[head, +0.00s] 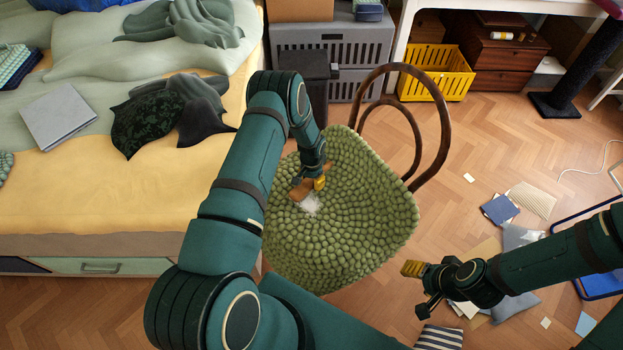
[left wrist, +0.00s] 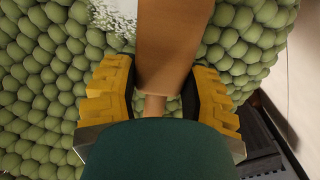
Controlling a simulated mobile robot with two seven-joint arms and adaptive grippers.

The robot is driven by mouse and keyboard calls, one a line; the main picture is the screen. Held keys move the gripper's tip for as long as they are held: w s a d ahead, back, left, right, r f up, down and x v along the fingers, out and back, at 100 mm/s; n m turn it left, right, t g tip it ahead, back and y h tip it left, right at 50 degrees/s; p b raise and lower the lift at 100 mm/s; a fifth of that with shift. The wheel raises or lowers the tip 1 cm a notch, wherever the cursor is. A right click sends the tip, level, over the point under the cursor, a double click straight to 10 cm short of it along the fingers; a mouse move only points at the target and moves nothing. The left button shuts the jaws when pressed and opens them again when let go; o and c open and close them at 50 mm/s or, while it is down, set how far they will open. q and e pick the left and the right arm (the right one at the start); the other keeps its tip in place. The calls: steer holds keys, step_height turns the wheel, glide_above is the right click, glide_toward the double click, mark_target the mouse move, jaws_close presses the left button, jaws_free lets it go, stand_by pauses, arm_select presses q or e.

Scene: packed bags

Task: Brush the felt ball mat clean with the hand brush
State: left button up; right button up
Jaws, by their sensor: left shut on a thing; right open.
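The green felt ball mat (head: 350,225) covers the seat of a wooden chair (head: 445,125) and droops over its front edge. My left gripper (head: 319,184) is shut on the hand brush (head: 300,190), over the upper left part of the mat. In the left wrist view, the yellow fingers of the left gripper (left wrist: 160,100) stand on both sides of the brush's wooden handle (left wrist: 170,45). White bristles (left wrist: 113,20) show beside the wood, at the mat (left wrist: 45,75); I cannot tell how firmly they touch. My right gripper (head: 413,269) is open and empty, to the right of the mat.
A bed (head: 120,190) with clothes and a grey box stands at the left. A grey crate (head: 330,50) and a yellow basket (head: 437,72) are at the back. Papers, a blue notebook (head: 499,209) and cushions litter the floor at the right.

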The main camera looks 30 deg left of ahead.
arm_select(q)
steer(key=shift+f+b, duration=0.45)
steer(key=shift+f, duration=0.5)
stand_by(0.6)
